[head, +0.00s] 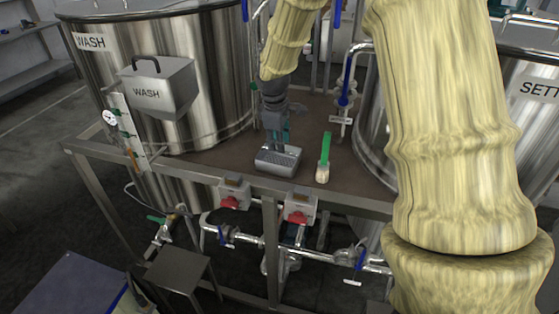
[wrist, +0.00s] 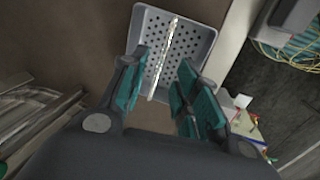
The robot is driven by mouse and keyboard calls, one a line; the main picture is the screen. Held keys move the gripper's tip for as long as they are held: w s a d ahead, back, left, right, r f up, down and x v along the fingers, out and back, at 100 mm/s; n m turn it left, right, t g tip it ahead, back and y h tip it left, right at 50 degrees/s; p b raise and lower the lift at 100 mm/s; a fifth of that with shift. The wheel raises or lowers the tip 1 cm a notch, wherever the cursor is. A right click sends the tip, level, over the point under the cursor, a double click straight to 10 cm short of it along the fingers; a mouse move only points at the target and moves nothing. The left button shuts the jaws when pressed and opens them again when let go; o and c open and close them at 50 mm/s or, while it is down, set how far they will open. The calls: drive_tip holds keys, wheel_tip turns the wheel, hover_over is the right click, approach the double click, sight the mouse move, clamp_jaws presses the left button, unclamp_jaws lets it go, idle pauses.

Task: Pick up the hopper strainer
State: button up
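The hopper strainer (head: 279,165) is a grey, shallow, perforated tray lying on the brown platform between the two tanks. In the wrist view the strainer (wrist: 190,50) shows its rows of holes and a thin, bright bar running along its middle. My gripper (head: 277,137) points down at the strainer. In the wrist view my gripper (wrist: 162,82) is open, with its teal finger pads apart on either side of the bar. I cannot tell whether the fingertips touch the strainer. The fingers hide part of its near side.
Another steel tank (head: 372,130) is at right. Red-handled switch boxes (head: 234,193) line the platform's front edge (head: 340,202).

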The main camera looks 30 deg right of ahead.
sight(279, 158)
drive_tip(key=shift+w+d+f+p, duration=0.15)
drive_tip(key=shift+f+p, duration=0.3)
drive_tip(key=shift+f, duration=0.4)
drive_tip(key=shift+w+d+f+p, duration=0.1)
drive_tip(key=shift+f+p, duration=0.3)
drive_tip(key=shift+f, duration=0.45)
drive_tip(key=shift+w+d+f+p, duration=0.15)
drive_tip(key=shift+f+p, duration=0.3)
drive_tip(key=shift+f, duration=0.4)
clamp_jaws()
